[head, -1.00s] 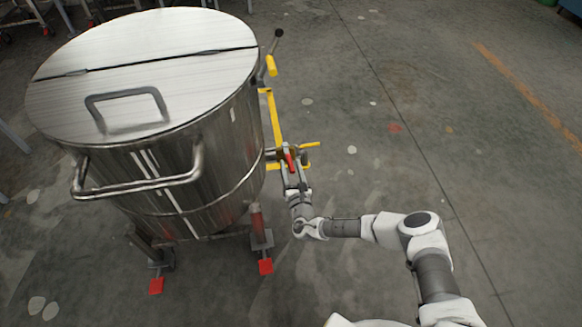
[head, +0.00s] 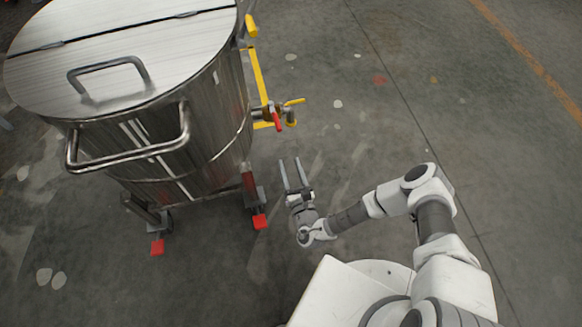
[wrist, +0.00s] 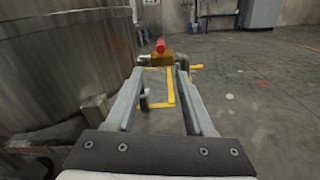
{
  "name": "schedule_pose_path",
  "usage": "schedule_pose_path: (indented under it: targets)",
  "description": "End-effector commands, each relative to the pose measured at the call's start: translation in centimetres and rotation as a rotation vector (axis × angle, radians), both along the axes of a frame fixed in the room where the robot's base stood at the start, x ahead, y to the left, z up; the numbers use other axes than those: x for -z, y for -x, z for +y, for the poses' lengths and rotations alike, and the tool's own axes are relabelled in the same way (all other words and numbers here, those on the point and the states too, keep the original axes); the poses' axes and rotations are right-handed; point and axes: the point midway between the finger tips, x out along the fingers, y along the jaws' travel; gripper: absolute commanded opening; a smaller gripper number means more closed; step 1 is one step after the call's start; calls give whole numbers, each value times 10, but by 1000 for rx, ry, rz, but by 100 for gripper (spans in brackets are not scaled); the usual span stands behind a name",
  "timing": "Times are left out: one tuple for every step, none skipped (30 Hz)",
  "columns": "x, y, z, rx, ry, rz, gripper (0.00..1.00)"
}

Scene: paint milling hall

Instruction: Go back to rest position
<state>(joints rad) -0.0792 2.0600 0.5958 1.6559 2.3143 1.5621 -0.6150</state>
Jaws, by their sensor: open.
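My gripper (head: 290,174) is open and empty in the head view. It hangs over bare floor to the right of a steel vat (head: 185,150) and apart from it. In the wrist view both fingers (wrist: 156,88) are spread with nothing between them. The red handle also shows in the wrist view (wrist: 160,46).
The vat has a steel lid (head: 130,45) with a handle, a side rail (head: 130,155) and feet with red pedals (head: 260,221).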

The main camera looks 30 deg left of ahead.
Motion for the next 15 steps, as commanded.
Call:
schedule_pose_path:
  targets:
    - [0, 3, -3, 0, 1, 1, 53]
    - [0, 4, -4, 0, 0, 0, 53]
    - [0, 5, -6, 1, 0, 0, 53]
    - [0, 6, -6, 1, 0, 0, 53]
    - [0, 6, -7, 1, 1, -1, 53]
    - [0, 6, -7, 1, 1, -1, 53]
    - [0, 6, -7, 0, 1, -1, 53]
    - [0, 6, -7, 0, 0, -1, 53]
    - [0, 6, -7, 0, -1, -1, 53]
    - [0, 6, -7, 0, -1, -1, 53]
    - [0, 6, -7, 0, -1, -1, 53]
    - [0, 6, -7, 0, -1, -1, 53]
    - [0, 6, -7, 0, -1, -1, 53]
    - [0, 6, -7, 0, -1, -1, 53]
    - [0, 6, -7, 0, -1, -1, 53]
